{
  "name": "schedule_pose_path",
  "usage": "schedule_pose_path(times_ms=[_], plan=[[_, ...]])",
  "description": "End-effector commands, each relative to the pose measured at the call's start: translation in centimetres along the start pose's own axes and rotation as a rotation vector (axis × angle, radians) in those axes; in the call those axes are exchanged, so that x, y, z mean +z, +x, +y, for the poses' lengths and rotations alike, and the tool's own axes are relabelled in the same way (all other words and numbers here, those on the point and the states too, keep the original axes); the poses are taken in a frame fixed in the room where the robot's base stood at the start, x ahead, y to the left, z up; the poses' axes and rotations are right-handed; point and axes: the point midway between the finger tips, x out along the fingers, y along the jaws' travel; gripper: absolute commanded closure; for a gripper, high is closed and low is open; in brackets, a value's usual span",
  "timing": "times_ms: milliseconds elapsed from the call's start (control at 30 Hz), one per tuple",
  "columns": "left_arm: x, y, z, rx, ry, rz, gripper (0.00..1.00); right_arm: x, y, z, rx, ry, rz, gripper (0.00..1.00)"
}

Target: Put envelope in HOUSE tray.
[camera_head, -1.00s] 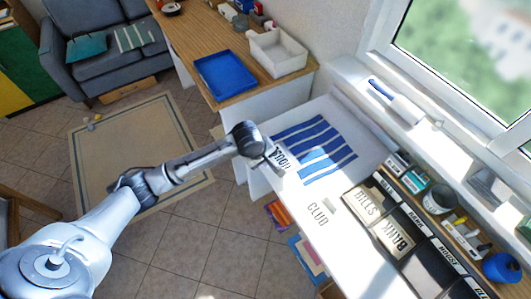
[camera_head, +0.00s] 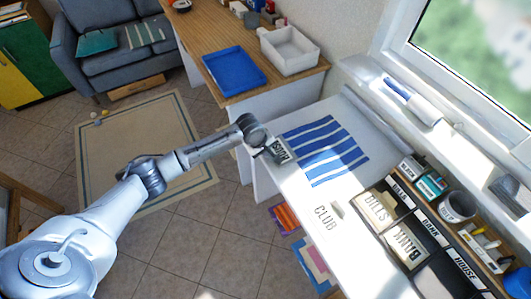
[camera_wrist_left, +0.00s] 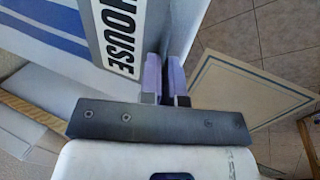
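My left gripper (camera_head: 268,152) is shut on a pale envelope marked HOUSE (camera_head: 282,149) and holds it at the left edge of the white desk, beside the blue-striped mat. In the left wrist view the envelope (camera_wrist_left: 143,20) runs up between the two close fingers (camera_wrist_left: 165,75). The HOUSE tray (camera_head: 464,268) is a dark tray with a white label at the lower right; no envelope shows in its visible part. My right gripper is not in view.
A BILLS envelope (camera_head: 376,210) and a BANK envelope (camera_head: 408,243) lie in the trays beyond the HOUSE tray. A CLUB envelope (camera_head: 325,217) lies on the desk. A shelf with a mug (camera_head: 457,206) runs behind the trays. The striped mat (camera_head: 322,149) is clear.

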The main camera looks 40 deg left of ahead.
Motion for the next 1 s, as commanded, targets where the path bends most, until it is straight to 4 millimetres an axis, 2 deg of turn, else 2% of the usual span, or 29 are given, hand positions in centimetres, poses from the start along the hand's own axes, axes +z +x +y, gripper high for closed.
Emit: schedule_pose_path(times_ms=[67,467,500,733,1000], plan=[[0.01,0.77,-0.25,0.001,0.000,0.000,1.00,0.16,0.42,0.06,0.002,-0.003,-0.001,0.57],[0.04,0.96,-0.33,0.000,-0.001,0.000,1.00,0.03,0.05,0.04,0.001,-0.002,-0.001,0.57],[0.02,0.97,-0.33,0.000,0.000,0.000,0.92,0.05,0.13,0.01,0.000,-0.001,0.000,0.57],[0.01,0.95,-0.32,0.001,0.000,0.000,0.70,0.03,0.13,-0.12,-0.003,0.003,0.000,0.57],[-0.02,0.83,-0.26,0.002,0.000,0.001,0.70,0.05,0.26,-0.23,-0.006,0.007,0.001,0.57]])
